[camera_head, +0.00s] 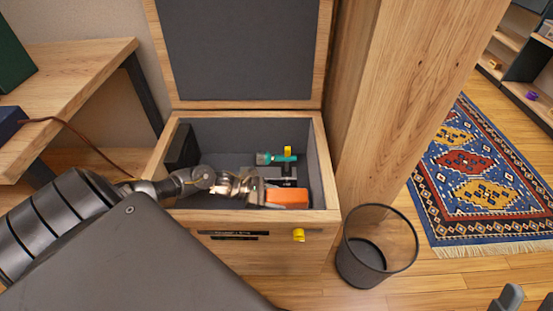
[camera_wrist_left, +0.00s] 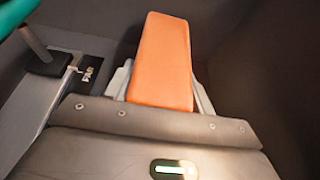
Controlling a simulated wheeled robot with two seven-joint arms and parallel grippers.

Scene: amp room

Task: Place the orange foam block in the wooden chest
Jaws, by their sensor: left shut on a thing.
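The wooden chest (camera_head: 258,257) stands in the middle of the head view with its lid (camera_head: 240,50) raised and its dark-lined inside showing. My left gripper (camera_head: 263,192) reaches in from the left, over the opening. It is shut on the orange foam block (camera_head: 287,198), which lies within the opening near the front right corner. In the left wrist view the block (camera_wrist_left: 162,60) sticks out between the fingers. I cannot tell whether it touches the chest floor. Grey parts, perhaps my right gripper (camera_head: 525,300), show at the bottom right edge, mostly cut off.
Inside the chest are a teal-handled tool (camera_head: 275,158), a grey item (camera_head: 283,176) and a black box (camera_head: 182,147). A mesh bin (camera_head: 376,245) stands right of the chest, near a wooden post (camera_head: 395,100). A wooden desk (camera_head: 75,75) is at left, a patterned rug (camera_head: 480,180) at right.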

